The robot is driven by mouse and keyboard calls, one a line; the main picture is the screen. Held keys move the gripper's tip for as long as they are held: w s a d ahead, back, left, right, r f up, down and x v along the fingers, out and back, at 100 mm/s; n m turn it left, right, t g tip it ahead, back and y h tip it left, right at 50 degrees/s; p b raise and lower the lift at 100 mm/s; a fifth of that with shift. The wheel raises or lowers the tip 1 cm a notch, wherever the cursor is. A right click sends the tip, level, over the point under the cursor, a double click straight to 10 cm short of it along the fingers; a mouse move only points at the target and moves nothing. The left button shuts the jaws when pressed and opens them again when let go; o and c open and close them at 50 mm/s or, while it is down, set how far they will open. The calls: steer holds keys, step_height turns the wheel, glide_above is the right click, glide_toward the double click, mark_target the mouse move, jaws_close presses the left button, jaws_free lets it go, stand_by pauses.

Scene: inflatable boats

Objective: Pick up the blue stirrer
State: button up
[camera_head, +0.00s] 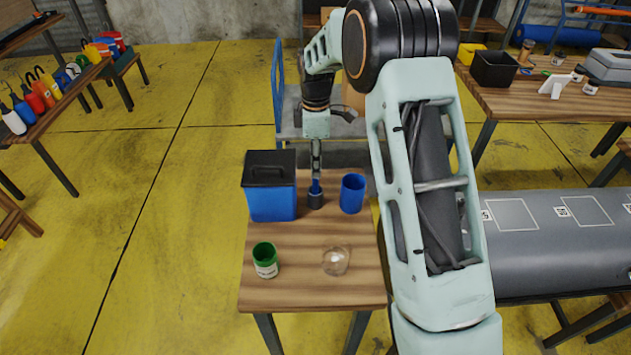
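The blue stirrer (315,187) stands upright in a small dark cup (316,202) on the small wooden table (305,286). Only its upper part shows above the cup. My arm reaches out over the table, and my gripper (316,172) points down directly above the stirrer. The fingertips are at or very near the stirrer's top. The gripper is small and seen edge-on here, so I cannot tell whether the fingers touch or hold the stirrer.
A blue box with a black lid (271,187) stands close left of the cup, and a blue cup (352,194) close right. A green-and-white can (265,260) and a clear glass vessel (336,261) stand nearer. A blue cart (279,95) is behind. A grey cylinder (555,244) lies at right.

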mark_target(315, 184)
steer(key=f, duration=0.2)
steer(key=f+p, duration=0.1)
steer(key=f, duration=0.2)
steer(key=shift+s+f, duration=0.3)
steer(key=shift+s, duration=0.05)
steer(key=shift+c, duration=0.2)
jaws_close()
